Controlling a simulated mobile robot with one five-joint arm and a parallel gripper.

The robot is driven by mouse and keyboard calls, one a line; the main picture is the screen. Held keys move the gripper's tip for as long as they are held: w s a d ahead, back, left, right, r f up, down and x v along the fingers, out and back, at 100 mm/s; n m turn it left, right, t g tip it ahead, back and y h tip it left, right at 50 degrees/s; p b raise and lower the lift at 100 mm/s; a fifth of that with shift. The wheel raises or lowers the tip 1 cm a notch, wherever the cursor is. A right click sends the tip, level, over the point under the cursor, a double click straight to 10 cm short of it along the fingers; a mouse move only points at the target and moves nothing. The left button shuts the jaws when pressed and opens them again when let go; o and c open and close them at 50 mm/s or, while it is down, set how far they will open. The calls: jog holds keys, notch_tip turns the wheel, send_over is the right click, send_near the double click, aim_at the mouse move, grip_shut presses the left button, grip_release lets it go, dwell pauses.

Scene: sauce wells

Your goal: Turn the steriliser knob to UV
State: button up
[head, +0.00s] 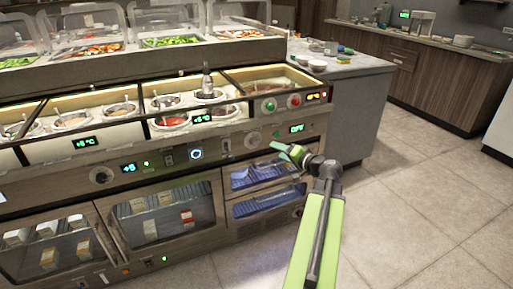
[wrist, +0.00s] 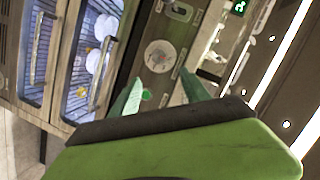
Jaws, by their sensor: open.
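The steriliser knob is a pale round dial (head: 253,140) on the steel front panel, above the blue-lit steriliser cabinet (head: 262,172). In the wrist view the knob (wrist: 160,56) shows ahead, between my fingertips and apart from them. Its pointer setting is too small to read. A small green display (head: 296,128) sits on the panel right of the knob; it seems to read OFF. My gripper (head: 290,153) is open and empty in front of the panel, right of and slightly below the knob. Its two green fingers (wrist: 160,77) spread either side of the dial.
Another knob (head: 102,175) and a lit blue ring button (head: 196,153) sit further left. Green and red buttons (head: 282,103) lie above. Sauce wells (head: 120,112) run along the counter top. Open tiled floor (head: 400,200) lies to the right.

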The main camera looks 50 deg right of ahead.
aim_at(256, 142)
jog(key=b+x, duration=0.2)
jog(key=x, duration=1.2)
jog(key=shift+w+f+b, duration=0.15)
jog(key=shift+w+b, duration=0.25)
jog(key=shift+c, duration=0.2)
